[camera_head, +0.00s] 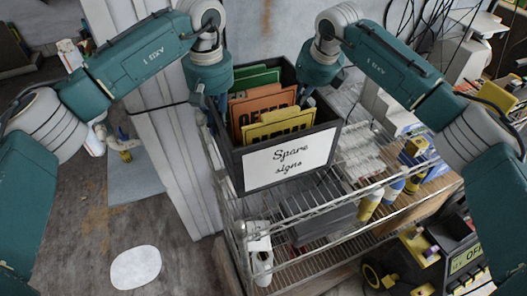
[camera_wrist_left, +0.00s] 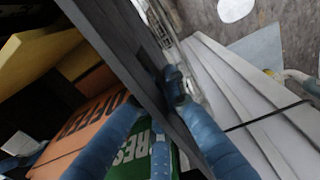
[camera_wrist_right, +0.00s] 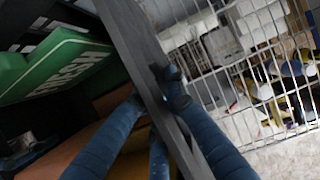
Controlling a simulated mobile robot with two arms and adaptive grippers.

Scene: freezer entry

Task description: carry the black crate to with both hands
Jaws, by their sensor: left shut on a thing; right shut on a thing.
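The black crate (camera_head: 237,166) sits on or just above the top of a wire shelf, with a white "Spare signs" label (camera_head: 288,160) on its front. It holds green, orange and yellow signs (camera_head: 280,125). My left gripper (camera_head: 213,108) is shut on the crate's left wall, which also shows between its fingers in the left wrist view (camera_wrist_left: 140,62). My right gripper (camera_head: 304,94) is shut on the right wall, seen in the right wrist view (camera_wrist_right: 140,55). I cannot tell whether the crate's bottom touches the shelf.
The wire shelf (camera_head: 340,190) holds bottles and boxes to the right and below. A pale post (camera_head: 155,95) stands close left of the crate. A device with a display (camera_head: 465,255) is at lower right. Open floor (camera_head: 75,225) with a white round patch (camera_head: 136,267) lies at left.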

